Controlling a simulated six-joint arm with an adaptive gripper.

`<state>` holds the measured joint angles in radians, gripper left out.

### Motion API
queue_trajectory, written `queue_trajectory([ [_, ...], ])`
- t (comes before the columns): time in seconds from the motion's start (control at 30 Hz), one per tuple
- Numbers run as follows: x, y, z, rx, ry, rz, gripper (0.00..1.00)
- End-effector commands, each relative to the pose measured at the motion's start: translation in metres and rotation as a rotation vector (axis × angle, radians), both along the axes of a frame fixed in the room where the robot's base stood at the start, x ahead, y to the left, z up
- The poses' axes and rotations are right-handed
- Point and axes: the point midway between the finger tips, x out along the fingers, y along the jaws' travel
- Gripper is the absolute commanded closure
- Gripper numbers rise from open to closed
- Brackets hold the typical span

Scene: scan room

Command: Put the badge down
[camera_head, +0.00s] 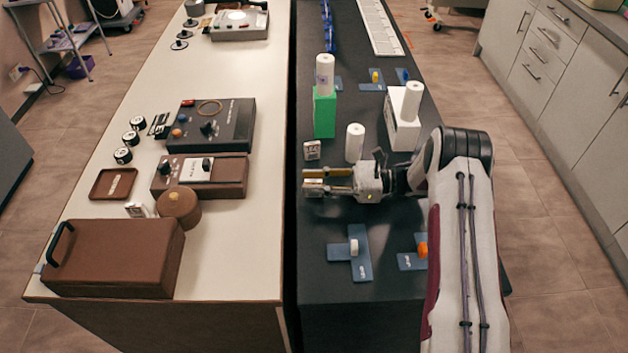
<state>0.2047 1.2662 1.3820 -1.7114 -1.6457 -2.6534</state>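My gripper (315,180) reaches left over the near part of the dark bench. Its two fingers are some way apart, with a small pale badge (313,187) between their tips. The badge seems gripped; the fingers partly cover it, and its height above the bench is hard to tell. A similar small white badge-like block (312,150) with dark print stands just behind the fingertips. Another small white block (136,210) is on the pale bench at left, by the brown round pot.
White cylinders (355,142), a green block (324,112) and a white box (402,125) stand close behind my gripper. Blue plates (360,265) lie in front. A gap separates the dark bench from the pale bench (240,250), which holds a brown case (115,258) and a tray (94,187).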

Motion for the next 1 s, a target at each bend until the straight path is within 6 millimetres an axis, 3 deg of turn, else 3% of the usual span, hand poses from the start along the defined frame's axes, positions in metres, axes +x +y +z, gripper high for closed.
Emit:
queue_trajectory([
  [0.27,0.000,-0.010,0.001,0.000,0.000,-0.002,0.74],
  [0.8,-0.001,-0.070,0.009,0.000,-0.001,-0.002,0.74],
  [1.0,-0.002,-0.078,0.009,0.000,0.001,0.000,0.74],
])
